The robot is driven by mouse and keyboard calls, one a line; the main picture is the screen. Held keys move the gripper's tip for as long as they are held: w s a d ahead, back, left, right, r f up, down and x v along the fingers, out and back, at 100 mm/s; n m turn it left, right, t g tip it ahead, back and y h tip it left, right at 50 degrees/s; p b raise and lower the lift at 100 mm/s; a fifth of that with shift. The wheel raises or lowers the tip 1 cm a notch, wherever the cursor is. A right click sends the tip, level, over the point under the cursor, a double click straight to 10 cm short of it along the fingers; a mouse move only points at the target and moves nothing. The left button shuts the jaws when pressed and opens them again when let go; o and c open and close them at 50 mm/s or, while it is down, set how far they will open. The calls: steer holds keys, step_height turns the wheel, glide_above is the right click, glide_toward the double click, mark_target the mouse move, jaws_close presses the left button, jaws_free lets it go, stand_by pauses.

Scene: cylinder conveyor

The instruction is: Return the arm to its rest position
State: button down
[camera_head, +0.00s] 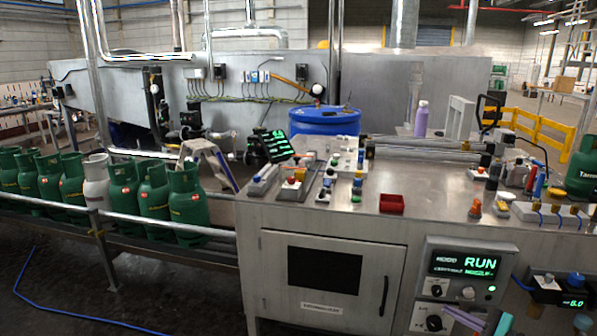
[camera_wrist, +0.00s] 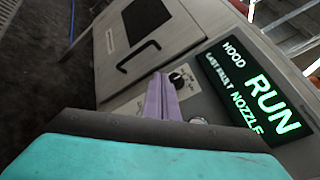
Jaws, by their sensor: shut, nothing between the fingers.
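My gripper shows at the bottom right of the head view (camera_head: 452,312), in front of the control panel (camera_head: 420,290). In the wrist view its purple fingers (camera_wrist: 160,80) are together, with nothing between them. They point toward the panel's front, near a black knob (camera_wrist: 182,76). I cannot tell whether they touch the panel. The lit display (camera_head: 465,265) reads RUN in green, and it also shows large and tilted in the wrist view (camera_wrist: 255,90). Most of my arm is outside the head view.
A steel workbench (camera_head: 300,222) with a cabinet door stands in front. A red tray (camera_head: 391,203) and several small controls sit on top. Green gas cylinders (camera_head: 187,205) and one pale cylinder (camera_head: 96,182) line the conveyor at left. A blue drum (camera_head: 325,122) stands behind.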

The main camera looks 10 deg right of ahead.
steer(key=w+a+f+n+g+y+p, duration=0.1)
steer(key=w+a+f+g+y, duration=0.2)
steer(key=a, duration=0.8)
steer(key=w+a+f+n+g+y+p, duration=0.1)
steer(key=w+a+f, duration=0.25)
steer(key=a, duration=0.65)
steer(key=s+a+f+n+g+p, duration=0.15)
steer(key=s+a+f+g, duration=0.35)
steer(key=a, duration=0.5)
steer(key=s+a+f+n+g+p, duration=0.1)
steer(key=s+a+f+n+g, duration=0.15)
steer(key=a+f, duration=0.55)
steer(key=s+a+f+n+g+h+p, duration=0.1)
steer(key=s+a+f+n+g+h, duration=0.2)
steer(key=s, duration=0.4)
steer(key=s+a+f+n+g+h, duration=0.1)
steer(key=s+a+f+n+g, duration=0.3)
steer(key=s, duration=0.4)
steer(key=s+a+f+n+g+h+p, duration=0.1)
steer(key=s+a+f+g+h, duration=0.15)
steer(key=s+f, duration=0.35)
steer(key=s+d+f+n+h, duration=0.1)
steer(key=s+d+n+h, duration=0.4)
steer(key=d, duration=0.4)
steer(key=shift+d+f+n+t+h, duration=0.4)
steer(key=shift+n+h, duration=0.15)
steer(key=shift+n, duration=0.15)
